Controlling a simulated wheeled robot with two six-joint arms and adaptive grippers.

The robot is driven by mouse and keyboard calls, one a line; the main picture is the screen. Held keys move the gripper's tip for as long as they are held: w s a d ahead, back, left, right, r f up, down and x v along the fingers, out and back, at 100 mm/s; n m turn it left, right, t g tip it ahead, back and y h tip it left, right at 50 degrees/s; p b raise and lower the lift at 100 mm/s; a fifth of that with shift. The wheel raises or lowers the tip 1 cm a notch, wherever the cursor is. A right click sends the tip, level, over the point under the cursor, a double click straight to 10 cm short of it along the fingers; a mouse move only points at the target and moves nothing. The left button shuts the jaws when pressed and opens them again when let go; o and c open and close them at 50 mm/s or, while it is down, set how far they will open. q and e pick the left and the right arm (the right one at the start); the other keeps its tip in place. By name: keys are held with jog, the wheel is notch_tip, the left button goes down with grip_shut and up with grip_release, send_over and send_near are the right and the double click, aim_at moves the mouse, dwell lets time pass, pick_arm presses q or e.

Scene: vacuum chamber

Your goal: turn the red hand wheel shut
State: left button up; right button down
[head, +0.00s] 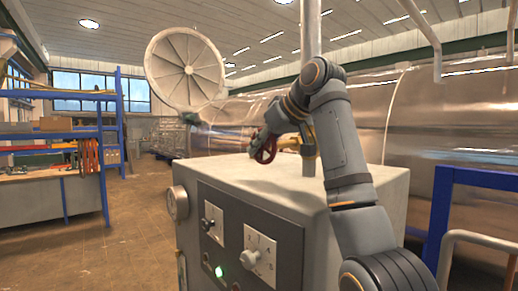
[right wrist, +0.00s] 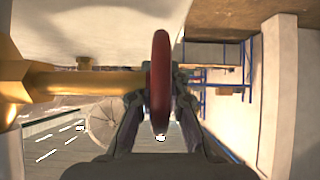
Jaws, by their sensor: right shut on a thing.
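The red hand wheel (head: 264,144) is on a brass-coloured valve (head: 300,150) above the top of a pale cabinet, beside an upright grey pipe. My right gripper (head: 262,138) is at the wheel, with its arm coming in from the right. In the right wrist view the wheel (right wrist: 160,80) is edge-on between the two fingers of my right gripper (right wrist: 160,92), which is shut on its rim. The brass stem (right wrist: 90,80) runs from the wheel to the left. My left gripper is not in view.
A large metal chamber (head: 420,130) lies behind. Blue railing stands at right. The floor at left is open, with shelves (head: 110,130) beyond.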

jog(key=shift+f, duration=0.15)
dwell(0.8)
jog(key=c, duration=1.4)
grip_release()
jog(key=shift+o, duration=0.2)
jog(key=shift+s+d+r, duration=0.1)
jog(key=shift+r, duration=0.1)
jog(key=v, duration=0.7)
jog(key=shift+s, duration=0.1)
